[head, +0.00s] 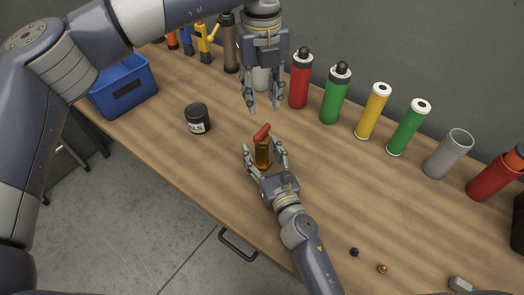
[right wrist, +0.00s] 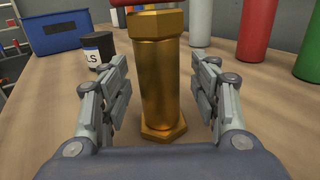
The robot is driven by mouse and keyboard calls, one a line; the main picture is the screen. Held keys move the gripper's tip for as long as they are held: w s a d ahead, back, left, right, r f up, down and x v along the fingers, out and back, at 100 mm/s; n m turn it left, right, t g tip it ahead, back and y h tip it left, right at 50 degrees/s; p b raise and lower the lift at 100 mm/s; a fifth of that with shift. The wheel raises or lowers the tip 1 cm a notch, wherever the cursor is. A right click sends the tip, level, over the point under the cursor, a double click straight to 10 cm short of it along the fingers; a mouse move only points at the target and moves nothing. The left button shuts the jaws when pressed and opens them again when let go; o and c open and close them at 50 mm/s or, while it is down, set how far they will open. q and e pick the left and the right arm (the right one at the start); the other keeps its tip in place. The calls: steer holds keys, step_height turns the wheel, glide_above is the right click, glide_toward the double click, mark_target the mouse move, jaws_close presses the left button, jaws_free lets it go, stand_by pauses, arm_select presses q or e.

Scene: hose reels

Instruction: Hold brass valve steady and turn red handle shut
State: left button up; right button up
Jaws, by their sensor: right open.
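The brass valve (head: 263,154) stands upright on the wooden table, with its red handle (head: 262,132) on top. In the right wrist view the brass valve (right wrist: 160,75) fills the middle, and the red handle (right wrist: 140,4) is cut off by the top edge. My right gripper (head: 265,149) is open, its fingers on either side of the valve; the right wrist view shows gaps on both sides (right wrist: 162,95). My left gripper (head: 263,108) hangs above and behind the valve, fingers pointing down and apart, with nothing between them.
A black jar (head: 198,118) stands left of the valve, and a blue bin (head: 124,88) farther left. Red (head: 300,80) and green (head: 335,95) bottles and several cylinders line the back. Small parts (head: 382,268) lie at the front right. The table right of the valve is clear.

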mark_target(260, 132)
steer(key=shift+c, duration=0.6)
jaws_close()
arm_select(q)
steer(key=m, duration=0.2)
steer(key=r+m, duration=0.1)
steer(key=m, duration=0.1)
steer(key=shift+s+m, duration=0.2)
steer(key=shift+m, duration=0.2)
steer(key=shift+c, duration=0.2)
steer(key=f+m, duration=0.1)
steer(key=f, duration=0.2)
steer(key=f+m, duration=0.2)
steer(key=f, duration=0.2)
steer(key=f+m, duration=0.2)
steer(key=f, duration=0.1)
steer(key=shift+s+a+f, duration=0.1)
steer(key=shift+a+f, duration=0.1)
steer(key=shift+f, duration=0.2)
steer(key=shift+c, duration=0.3)
jaws_close()
